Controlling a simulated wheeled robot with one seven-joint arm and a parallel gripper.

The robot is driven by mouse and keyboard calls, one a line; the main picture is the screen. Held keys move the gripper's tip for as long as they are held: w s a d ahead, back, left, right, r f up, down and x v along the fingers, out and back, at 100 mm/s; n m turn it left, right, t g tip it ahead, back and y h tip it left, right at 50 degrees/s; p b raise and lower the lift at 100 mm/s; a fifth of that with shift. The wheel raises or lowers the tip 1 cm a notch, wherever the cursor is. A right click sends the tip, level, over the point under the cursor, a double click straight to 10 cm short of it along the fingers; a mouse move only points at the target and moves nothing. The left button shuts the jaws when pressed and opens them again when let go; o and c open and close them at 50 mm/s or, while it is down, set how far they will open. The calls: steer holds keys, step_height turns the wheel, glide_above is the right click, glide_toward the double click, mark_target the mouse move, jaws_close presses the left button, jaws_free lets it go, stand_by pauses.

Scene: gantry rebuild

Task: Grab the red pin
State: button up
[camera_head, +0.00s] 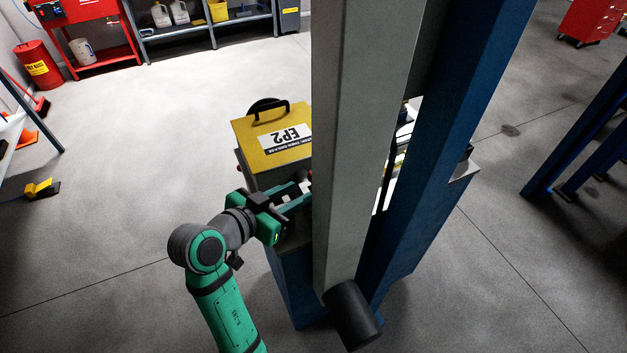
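A small red spot (309,174), possibly the red pin, shows at the left edge of the grey upright, just beyond my gripper. Its shape is mostly hidden. My gripper (300,194), green and black, reaches right at the yellow box's near side. Its fingertips end beside or behind the upright, so I cannot tell whether they are apart or hold anything. The yellow box (257,131), labelled EP2 with a black handle, sits on a grey and blue stand.
A thick grey upright (360,130) and a blue column (445,130) stand close to my gripper's right and block the view behind. A black cylinder (352,315) sits at the upright's foot. Open floor (130,130) lies to the left. Shelves and a red drum (38,64) stand far back.

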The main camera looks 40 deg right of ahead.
mark_target(309, 186)
steer(key=shift+x, duration=3.05)
steer(key=shift+r, duration=0.15)
jaws_close()
